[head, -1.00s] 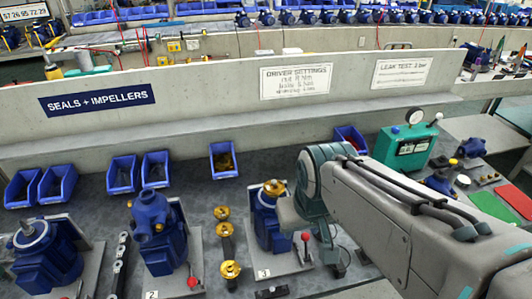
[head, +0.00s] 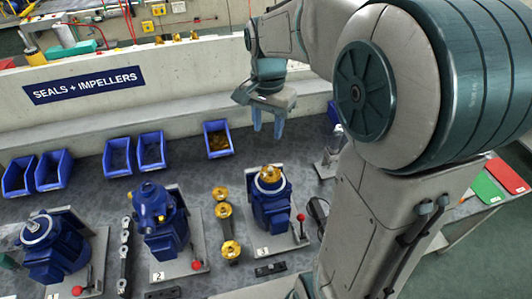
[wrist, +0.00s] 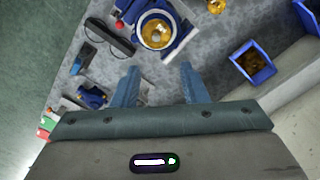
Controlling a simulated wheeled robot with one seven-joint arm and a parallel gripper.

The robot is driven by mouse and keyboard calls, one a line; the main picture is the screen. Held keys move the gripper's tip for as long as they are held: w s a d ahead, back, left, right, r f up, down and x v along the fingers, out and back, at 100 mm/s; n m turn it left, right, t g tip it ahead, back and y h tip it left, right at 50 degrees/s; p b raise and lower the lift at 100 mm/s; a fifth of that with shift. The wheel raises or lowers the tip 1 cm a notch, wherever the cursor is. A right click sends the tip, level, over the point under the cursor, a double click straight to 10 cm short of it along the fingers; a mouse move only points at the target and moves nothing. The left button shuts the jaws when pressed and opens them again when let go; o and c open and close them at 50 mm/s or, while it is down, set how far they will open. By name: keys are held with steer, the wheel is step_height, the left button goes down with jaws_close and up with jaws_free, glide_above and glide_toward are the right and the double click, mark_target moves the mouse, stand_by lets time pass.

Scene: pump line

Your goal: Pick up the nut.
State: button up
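I cannot single out a nut for certain. A blue bin (head: 232,143) near the back of the bench holds small brass-coloured pieces (head: 217,141), too small to name; the bin also shows at the right of the wrist view (wrist: 262,75). A blue pump (head: 272,208) with a brass part (head: 270,176) on top stands in front of it; that part is at the top of the wrist view (wrist: 156,31). My gripper (head: 268,124) hangs over the bench, to the right of the bin. Its two blue fingers are apart, with nothing between them in the wrist view (wrist: 159,68).
Brass parts (head: 224,210) stand in a row left of that pump. Another blue pump (head: 163,230) and a motor (head: 55,255) stand farther left. More blue bins (head: 118,158) line the back, below the concrete ledge. Bare bench shows between the bins and the pumps.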

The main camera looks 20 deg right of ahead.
glide_above(270, 169)
steer(key=f, duration=0.8)
steer(key=shift+w+a+p, duration=0.25)
steer(key=shift+a+p, duration=0.05)
steer(key=shift+p, duration=0.05)
steer(key=f, duration=0.1)
steer(key=f+p, duration=0.1)
steer(key=f, duration=0.3)
steer(key=shift+s+d+p, duration=0.2)
steer(key=shift+d+p, duration=0.1)
steer(key=shift+d, duration=0.05)
steer(key=shift+f, duration=0.3)
steer(key=shift+f+b, duration=0.25)
steer(key=shift+b, duration=0.1)
jaws_close()
